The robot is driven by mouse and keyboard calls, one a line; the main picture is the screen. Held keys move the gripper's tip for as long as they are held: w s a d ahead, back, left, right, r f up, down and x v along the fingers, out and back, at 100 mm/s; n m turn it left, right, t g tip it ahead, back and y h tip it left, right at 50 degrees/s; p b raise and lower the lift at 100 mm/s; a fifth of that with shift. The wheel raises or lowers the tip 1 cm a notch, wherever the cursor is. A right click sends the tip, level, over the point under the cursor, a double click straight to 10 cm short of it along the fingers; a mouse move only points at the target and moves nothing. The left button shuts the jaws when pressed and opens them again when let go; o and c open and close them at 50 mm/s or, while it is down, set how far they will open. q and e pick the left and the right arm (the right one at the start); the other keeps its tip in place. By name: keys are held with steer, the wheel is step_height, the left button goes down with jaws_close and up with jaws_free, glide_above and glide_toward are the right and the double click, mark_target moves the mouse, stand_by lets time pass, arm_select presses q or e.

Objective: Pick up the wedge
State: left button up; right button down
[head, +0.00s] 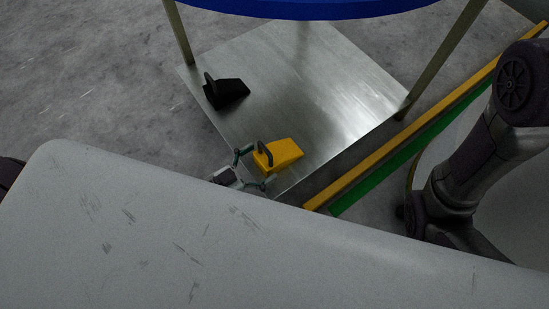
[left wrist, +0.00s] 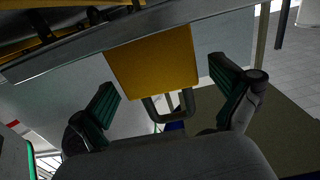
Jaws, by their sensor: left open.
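A yellow wedge (head: 284,154) with a dark loop handle at its left end sits on a metal plate (head: 300,75), near the plate's lower edge. In the left wrist view the yellow wedge (left wrist: 153,62) shows ahead of the fingers, its handle (left wrist: 170,104) pointing back between them. My left gripper (head: 252,168) is open at the handle end of this wedge, one finger to each side; the fingers (left wrist: 163,85) look clear of it. A second, black wedge (head: 226,92) with a handle lies farther up and left on the plate. My right gripper is not in view.
Thin posts (head: 179,32) rise from the plate to a blue rounded object (head: 300,8) above it. A yellow strip (head: 400,131) and a green strip (head: 395,157) run along the plate's right side. Grey floor (head: 90,80) lies open at left.

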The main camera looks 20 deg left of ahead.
mark_target(279, 149)
arm_select(q)
steer(key=shift+x, duration=1.15)
steer(key=c, duration=1.5)
